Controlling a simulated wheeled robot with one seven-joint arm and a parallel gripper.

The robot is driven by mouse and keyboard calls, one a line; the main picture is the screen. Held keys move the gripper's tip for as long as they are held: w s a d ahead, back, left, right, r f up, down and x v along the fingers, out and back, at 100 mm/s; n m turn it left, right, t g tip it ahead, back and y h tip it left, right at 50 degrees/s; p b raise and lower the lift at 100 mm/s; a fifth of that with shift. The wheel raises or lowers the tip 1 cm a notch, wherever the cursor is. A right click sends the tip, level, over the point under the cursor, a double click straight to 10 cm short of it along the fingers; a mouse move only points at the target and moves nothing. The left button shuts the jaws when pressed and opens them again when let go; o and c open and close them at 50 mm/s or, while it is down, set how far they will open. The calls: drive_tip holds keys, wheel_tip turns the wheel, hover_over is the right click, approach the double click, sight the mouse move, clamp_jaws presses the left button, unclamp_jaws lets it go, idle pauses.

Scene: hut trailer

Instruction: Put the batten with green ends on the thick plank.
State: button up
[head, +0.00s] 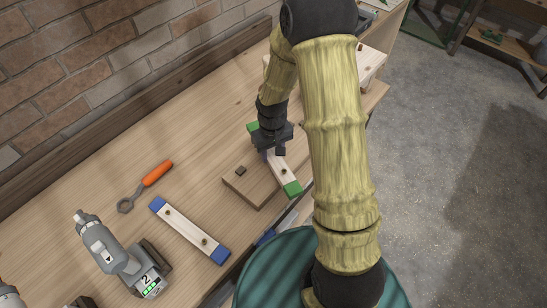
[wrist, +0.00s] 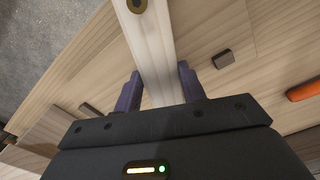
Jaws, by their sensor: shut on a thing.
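The batten with green ends (head: 284,172) is pale wood with a green block at each end and brass-coloured holes. My gripper (head: 274,152) is shut on it near its middle, from above. In the wrist view the batten (wrist: 155,50) runs between my two purple fingers (wrist: 160,88). The thick plank (head: 248,188) is a brown wooden block with a small dark square peg on top. In the head view the batten overlaps its right part; I cannot tell whether they touch. My gripper and arm hide part of the batten.
A batten with blue ends (head: 188,229) lies on the workbench (head: 120,165) to the left. An orange-handled wrench (head: 157,173) and a grey drill (head: 115,257) lie further left. A brick wall (head: 90,60) stands behind. The bench's front edge is close to the plank.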

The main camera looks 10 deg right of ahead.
sight(273, 155)
drive_tip(key=shift+s+r, duration=0.1)
drive_tip(key=shift+s, duration=0.05)
drive_tip(key=shift+d+f, duration=0.15)
drive_tip(key=shift+f, duration=0.2)
drive_tip(key=shift+f+p, duration=0.45)
drive_tip(key=shift+f, duration=1.3)
drive_tip(key=shift+f, duration=0.15)
drive_tip(key=o, duration=1.1)
drive_tip(key=shift+c, duration=0.2)
wheel_tip(273, 155, up, 12)
drive_tip(key=shift+r+b, duration=0.2)
drive_tip(key=shift+b, duration=1)
